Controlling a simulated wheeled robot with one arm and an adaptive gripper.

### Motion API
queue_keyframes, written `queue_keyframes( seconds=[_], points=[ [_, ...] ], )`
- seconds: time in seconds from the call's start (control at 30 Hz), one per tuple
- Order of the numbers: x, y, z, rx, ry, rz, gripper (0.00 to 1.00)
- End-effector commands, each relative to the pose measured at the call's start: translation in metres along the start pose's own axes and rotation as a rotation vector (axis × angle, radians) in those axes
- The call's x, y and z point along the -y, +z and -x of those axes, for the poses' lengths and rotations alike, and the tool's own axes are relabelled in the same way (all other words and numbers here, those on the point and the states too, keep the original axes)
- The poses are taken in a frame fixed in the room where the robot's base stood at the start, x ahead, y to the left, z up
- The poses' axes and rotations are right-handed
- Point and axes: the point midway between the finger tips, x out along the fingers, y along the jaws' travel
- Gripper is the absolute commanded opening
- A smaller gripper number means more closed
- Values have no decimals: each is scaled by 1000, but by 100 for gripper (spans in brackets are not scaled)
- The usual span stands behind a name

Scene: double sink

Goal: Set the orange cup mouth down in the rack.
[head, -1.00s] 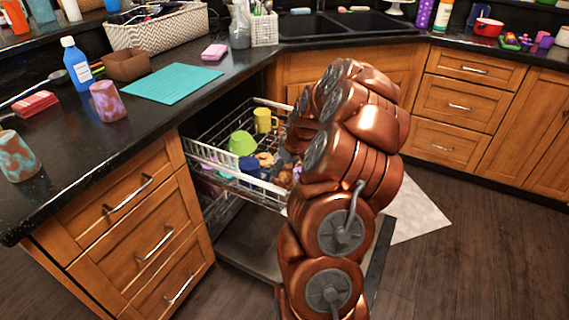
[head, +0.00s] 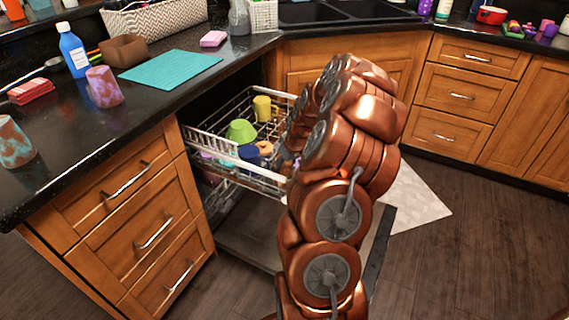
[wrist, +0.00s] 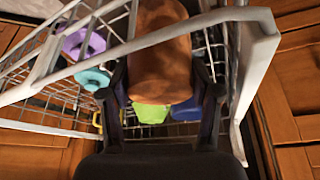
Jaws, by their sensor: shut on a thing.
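In the wrist view an orange-brown cup (wrist: 160,55) is between the two dark fingers of my gripper (wrist: 160,82), which is shut on it. I cannot tell which way its mouth points. The rack (wrist: 262,45) lies beyond the cup, its pale rim very close. In the head view the pulled-out wire rack (head: 220,159) holds several cups, and my arm hides its right part, my gripper and the held cup.
A yellow cup (head: 262,107), a lime-green cup (head: 242,131) and a blue cup (head: 249,154) stand in the rack. A small tan-orange item (head: 265,147) is beside the blue one. The wrist view shows purple (wrist: 83,42) and teal (wrist: 92,79) items at left.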

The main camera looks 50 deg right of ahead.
Motion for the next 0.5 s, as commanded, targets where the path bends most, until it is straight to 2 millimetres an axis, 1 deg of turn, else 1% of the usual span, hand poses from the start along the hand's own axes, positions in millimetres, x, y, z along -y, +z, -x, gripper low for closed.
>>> queue_keyframes(
  seconds=[0.2, 0.23, 0.5],
  points=[
    [0, 0, 0, 0, 0, 0, 28],
    [0, 0, 0, 0, 0, 0, 63],
    [0, 0, 0, 0, 0, 0, 91]
  ],
)
